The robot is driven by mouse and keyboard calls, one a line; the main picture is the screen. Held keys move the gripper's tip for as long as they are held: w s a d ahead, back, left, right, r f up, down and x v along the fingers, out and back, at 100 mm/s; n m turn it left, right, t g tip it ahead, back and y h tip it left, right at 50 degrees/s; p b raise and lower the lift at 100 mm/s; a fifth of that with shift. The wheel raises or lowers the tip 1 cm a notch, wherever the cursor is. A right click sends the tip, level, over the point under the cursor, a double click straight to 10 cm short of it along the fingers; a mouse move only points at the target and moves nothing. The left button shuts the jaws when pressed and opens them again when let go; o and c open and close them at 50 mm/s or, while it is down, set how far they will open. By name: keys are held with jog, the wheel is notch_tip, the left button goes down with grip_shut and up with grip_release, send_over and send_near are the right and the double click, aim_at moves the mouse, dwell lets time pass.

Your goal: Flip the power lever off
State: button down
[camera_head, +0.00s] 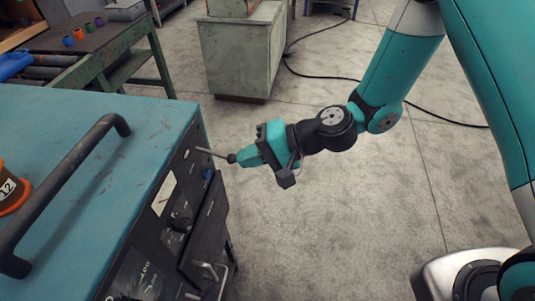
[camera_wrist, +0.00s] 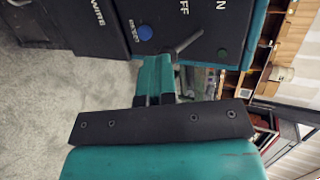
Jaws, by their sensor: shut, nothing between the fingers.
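The power lever (camera_head: 212,152) is a thin grey rod with a dark round end, sticking out from the black front panel of the blue-topped machine (camera_head: 75,130). In the wrist view the lever (camera_wrist: 187,43) slants beside the printed "OFF" and a partly cut-off "ON" label. My gripper (camera_head: 239,158) is shut and empty, with its teal fingertips right at the lever's outer end.
A blue knob (camera_wrist: 145,32) and a green button (camera_wrist: 222,53) flank the lever on the panel. A black handle (camera_head: 65,190) runs over the machine top, beside an orange roll (camera_head: 12,190). A grey cabinet (camera_head: 243,55) and green workbench (camera_head: 95,50) stand behind.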

jog(key=shift+a+f+b, duration=0.25)
jog(key=shift+f+b, duration=0.15)
jog(key=shift+f, duration=0.4)
jog(key=shift+r+p, duration=0.6)
jog(key=shift+r, duration=0.2)
jog(key=shift+d, duration=0.1)
